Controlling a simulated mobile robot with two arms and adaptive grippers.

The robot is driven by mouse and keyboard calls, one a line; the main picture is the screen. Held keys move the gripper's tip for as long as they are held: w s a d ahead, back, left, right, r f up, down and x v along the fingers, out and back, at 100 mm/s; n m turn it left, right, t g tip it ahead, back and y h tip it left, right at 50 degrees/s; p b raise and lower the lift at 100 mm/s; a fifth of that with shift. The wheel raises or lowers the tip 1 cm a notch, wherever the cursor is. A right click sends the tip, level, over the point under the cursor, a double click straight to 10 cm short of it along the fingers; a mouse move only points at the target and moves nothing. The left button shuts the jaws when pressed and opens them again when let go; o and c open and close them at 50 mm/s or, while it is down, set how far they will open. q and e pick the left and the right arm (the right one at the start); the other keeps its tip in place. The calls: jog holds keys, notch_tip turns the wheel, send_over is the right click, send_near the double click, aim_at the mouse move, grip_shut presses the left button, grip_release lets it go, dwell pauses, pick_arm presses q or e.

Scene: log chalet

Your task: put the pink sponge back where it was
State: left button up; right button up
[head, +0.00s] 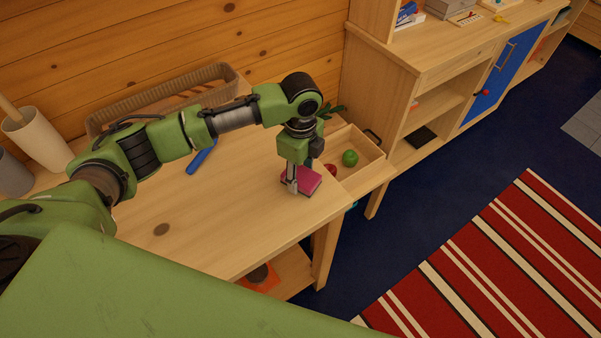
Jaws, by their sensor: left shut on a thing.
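The pink sponge (308,181) is a flat magenta block at the right part of the wooden table, just left of the wooden tray. My left gripper (293,188) points down at the sponge's left end and is shut on it. The fingers hide part of that end. I cannot tell whether the sponge touches the table top or is slightly above it. My right gripper is not in view.
The wooden tray (372,173) holds a green apple (350,158) and a red fruit (331,170). A blue-handled thing (201,157) and a wicker basket (112,116) are farther left. The table's front (220,235) is clear. A shelf unit (380,80) stands right.

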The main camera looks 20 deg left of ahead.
aim_at(301, 174)
pick_arm(q)
jog(key=shift+f, duration=0.4)
jog(key=shift+f, duration=0.1)
jog(key=o, duration=1)
jog(key=shift+o, duration=0.2)
notch_tip(301, 174, up, 11)
jog(key=shift+r+b, duration=0.15)
jog(key=shift+b, duration=1)
jog(key=shift+r, duration=0.5)
